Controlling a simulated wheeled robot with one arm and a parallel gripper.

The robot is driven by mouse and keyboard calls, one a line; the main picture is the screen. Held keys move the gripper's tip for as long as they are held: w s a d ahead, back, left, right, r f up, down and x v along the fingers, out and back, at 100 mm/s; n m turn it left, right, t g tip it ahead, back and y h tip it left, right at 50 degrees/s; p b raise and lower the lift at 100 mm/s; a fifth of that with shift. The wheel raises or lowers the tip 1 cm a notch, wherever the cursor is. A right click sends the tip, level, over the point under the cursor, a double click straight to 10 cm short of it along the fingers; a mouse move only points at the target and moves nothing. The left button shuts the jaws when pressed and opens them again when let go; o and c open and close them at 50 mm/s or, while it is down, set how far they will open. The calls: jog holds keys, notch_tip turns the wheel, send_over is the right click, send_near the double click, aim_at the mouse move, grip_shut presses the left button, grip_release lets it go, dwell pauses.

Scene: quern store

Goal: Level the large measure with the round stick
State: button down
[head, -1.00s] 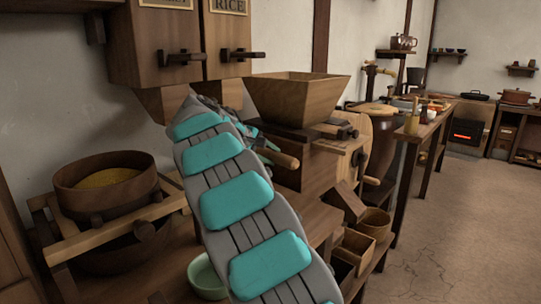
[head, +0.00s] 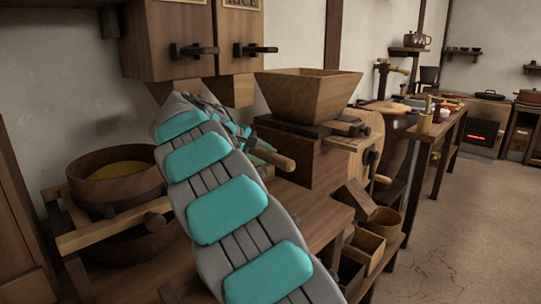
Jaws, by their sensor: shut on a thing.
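My arm crosses the middle of the head view and hides much of the bench. My gripper (head: 249,144) shows only in part beyond the arm, in front of the wooden hopper; its fingertips are not clear. A pale round stick (head: 276,157) sticks out from it to the right, just above the bench, and the gripper appears shut on it. I cannot make out the large measure; it may be hidden behind my arm.
A round wooden sieve (head: 115,176) with yellow grain sits on a rack at left. A wooden hopper (head: 308,93) stands on a mill behind the gripper. Grain bins (head: 205,40) hang above. Open boxes (head: 364,249) stand low at right. The floor (head: 470,220) at right is clear.

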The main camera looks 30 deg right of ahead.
jog(key=shift+a, duration=0.25)
jog(key=shift+s+a, duration=0.1)
jog(key=shift+a, duration=0.05)
jog(key=a, duration=0.2)
jog(key=s+a, duration=0.1)
jog(key=a, duration=0.2)
jog(key=shift+s+a+b, duration=0.1)
jog(key=shift+s+b, duration=0.1)
jog(key=shift+b, duration=0.15)
dwell(0.3)
jog(key=shift+r, duration=0.1)
jog(key=w+d+r+p, duration=0.1)
jog(key=d+r+p, duration=0.1)
jog(key=d+r, duration=0.3)
jog(key=shift+w+d+r, duration=0.25)
jog(key=shift+d+r, duration=0.05)
jog(key=shift+r, duration=0.4)
dwell(0.3)
dwell(0.6)
